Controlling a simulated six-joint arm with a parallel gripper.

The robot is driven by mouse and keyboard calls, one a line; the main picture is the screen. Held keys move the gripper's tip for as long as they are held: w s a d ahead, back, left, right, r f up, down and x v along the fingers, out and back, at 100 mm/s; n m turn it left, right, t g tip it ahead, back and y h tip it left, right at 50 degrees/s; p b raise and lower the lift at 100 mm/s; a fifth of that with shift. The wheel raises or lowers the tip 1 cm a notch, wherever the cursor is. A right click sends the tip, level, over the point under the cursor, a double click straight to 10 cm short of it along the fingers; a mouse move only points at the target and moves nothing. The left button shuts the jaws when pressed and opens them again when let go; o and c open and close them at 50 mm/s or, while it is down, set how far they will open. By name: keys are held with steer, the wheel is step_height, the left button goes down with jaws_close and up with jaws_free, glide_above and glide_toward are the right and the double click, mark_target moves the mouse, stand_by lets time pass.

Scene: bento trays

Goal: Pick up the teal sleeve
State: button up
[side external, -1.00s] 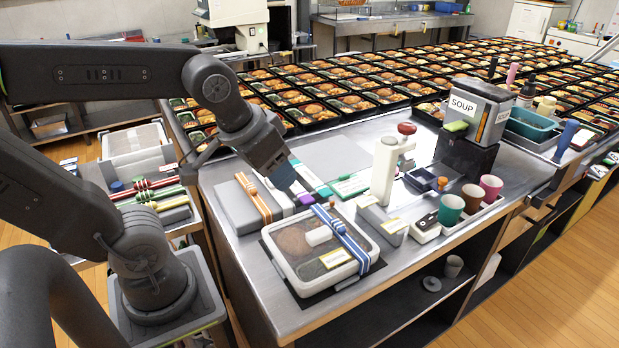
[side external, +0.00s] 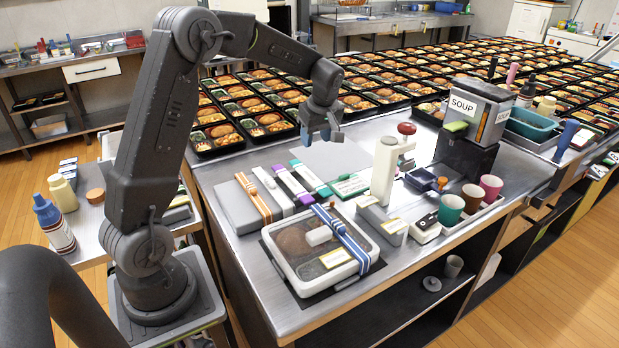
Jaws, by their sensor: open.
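The teal sleeve (side external: 310,178) lies on the steel counter, a slim white strip with teal ends. It is the rightmost of a row of slim sleeves, beside the purple sleeve (side external: 291,186) and the white sleeve (side external: 272,188). My gripper (side external: 321,138) is open and points down, raised above the counter behind the teal sleeve in the picture. I see nothing between its fingers. The teal sleeve is fully in sight.
A grey box with an orange-striped band (side external: 241,208) lies left of the sleeves. A lidded bento with a blue band (side external: 300,268) is in front. Filled trays (side external: 268,127) cover the back.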

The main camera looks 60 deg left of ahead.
mark_target(309, 176)
steer(key=x, duration=1.3)
steer(key=shift+w+d+f, duration=0.1)
steer(key=shift+d+f, duration=0.05)
steer(key=shift+f, duration=0.05)
steer(key=c, duration=0.7)
steer(key=shift+r, duration=0.1)
